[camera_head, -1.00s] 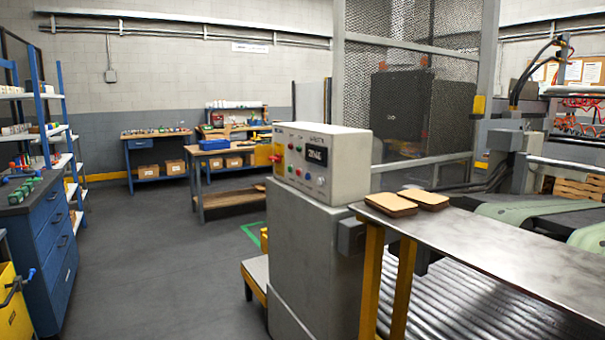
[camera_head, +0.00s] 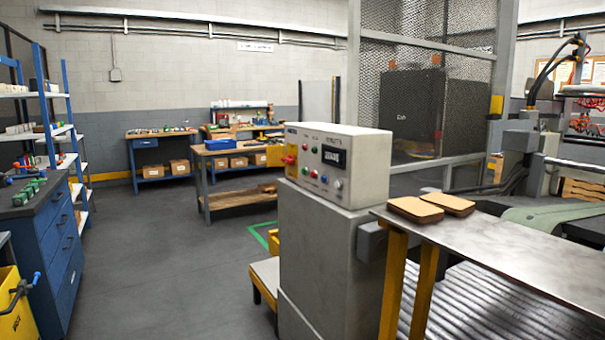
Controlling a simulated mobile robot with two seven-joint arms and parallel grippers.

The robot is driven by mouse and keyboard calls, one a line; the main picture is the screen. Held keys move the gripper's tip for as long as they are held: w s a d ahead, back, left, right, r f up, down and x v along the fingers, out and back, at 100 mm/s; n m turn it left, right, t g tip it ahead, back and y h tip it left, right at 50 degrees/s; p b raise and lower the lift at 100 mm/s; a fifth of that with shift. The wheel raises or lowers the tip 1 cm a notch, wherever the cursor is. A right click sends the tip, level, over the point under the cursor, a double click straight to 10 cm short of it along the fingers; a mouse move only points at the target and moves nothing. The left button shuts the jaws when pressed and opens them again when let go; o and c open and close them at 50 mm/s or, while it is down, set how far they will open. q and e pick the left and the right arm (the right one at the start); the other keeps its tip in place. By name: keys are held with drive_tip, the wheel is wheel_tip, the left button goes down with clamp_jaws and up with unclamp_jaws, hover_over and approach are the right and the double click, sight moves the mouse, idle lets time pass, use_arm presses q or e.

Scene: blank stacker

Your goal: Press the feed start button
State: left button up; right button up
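A beige control box (camera_head: 352,165) sits on top of a grey pedestal (camera_head: 325,260) near the middle of the head view. Its front panel carries several small coloured buttons and lamps, among them green, red and blue ones, and a dark display (camera_head: 334,157). A red knob (camera_head: 289,159) sticks out at its left end. The button labels are too small to read, so I cannot tell which one is feed start. Neither of my grippers shows in the view.
A metal table (camera_head: 510,250) with two tan blocks (camera_head: 429,207) stands right of the pedestal, above rollers (camera_head: 465,305). A mesh cage (camera_head: 428,80) stands behind. A blue drawer cabinet (camera_head: 57,240) and shelves are at left. The grey floor (camera_head: 170,260) between is open.

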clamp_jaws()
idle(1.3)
